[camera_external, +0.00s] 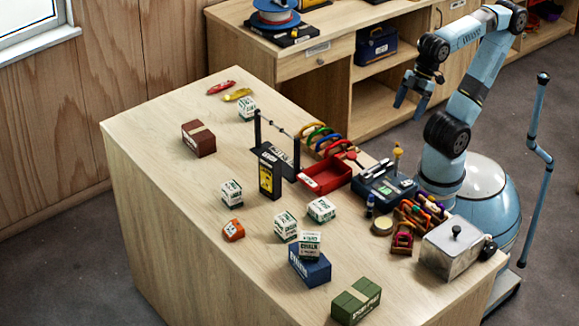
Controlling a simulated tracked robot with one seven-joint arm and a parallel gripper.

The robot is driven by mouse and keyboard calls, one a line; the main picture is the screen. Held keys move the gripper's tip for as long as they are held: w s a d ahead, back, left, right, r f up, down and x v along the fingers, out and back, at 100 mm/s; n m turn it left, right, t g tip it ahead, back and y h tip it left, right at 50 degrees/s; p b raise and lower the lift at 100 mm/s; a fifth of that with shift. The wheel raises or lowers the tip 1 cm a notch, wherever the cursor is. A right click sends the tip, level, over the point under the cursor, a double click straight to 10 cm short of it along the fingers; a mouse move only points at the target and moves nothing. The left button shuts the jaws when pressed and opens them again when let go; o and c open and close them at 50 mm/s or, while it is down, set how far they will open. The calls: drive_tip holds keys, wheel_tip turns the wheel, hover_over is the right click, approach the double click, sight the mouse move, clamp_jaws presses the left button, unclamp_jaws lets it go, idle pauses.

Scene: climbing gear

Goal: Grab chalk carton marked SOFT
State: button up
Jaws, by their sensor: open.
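Several small white chalk cartons with green markings stand on the wooden table. One carton (247,109) is at the far end, one (232,193) is left of the middle, and one (322,210) lies right of the middle. Another carton (286,227) stands close beside the carton (309,245) that rests on a dark blue box (311,270). The print is too small for me to tell which is marked SOFT. My gripper (412,106) is open and empty, pointing down, raised at the back right, away from all the cartons.
A black stand (270,179) with a crossbar and a red tray (326,176) sit mid-table. A metal box (452,247), tools and a blue case (384,188) crowd the right side near my base. A green box (356,300) and a maroon box (198,139) stand nearer the edges.

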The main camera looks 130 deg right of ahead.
drive_tip(key=w+d+r+n+g+h, duration=0.1)
drive_tip(key=w+d+r+n+h, duration=0.2)
drive_tip(key=w+r, duration=0.45)
drive_tip(key=n+g+h, duration=0.6)
drive_tip(key=n+h, duration=0.5)
drive_tip(key=n, duration=0.3)
hover_over(232, 196)
drive_tip(key=a, duration=0.4)
wheel_tip(232, 196, down, 6)
drive_tip(key=f, duration=1.6)
drive_tip(key=s+f, duration=0.1)
drive_tip(key=f, duration=0.7)
drive_tip(key=shift+a, duration=0.1)
drive_tip(key=shift+f, duration=0.35)
drive_tip(key=shift+y, duration=0.3)
drive_tip(key=shift+x, duration=3.65)
drive_tip(key=shift+r, duration=0.1)
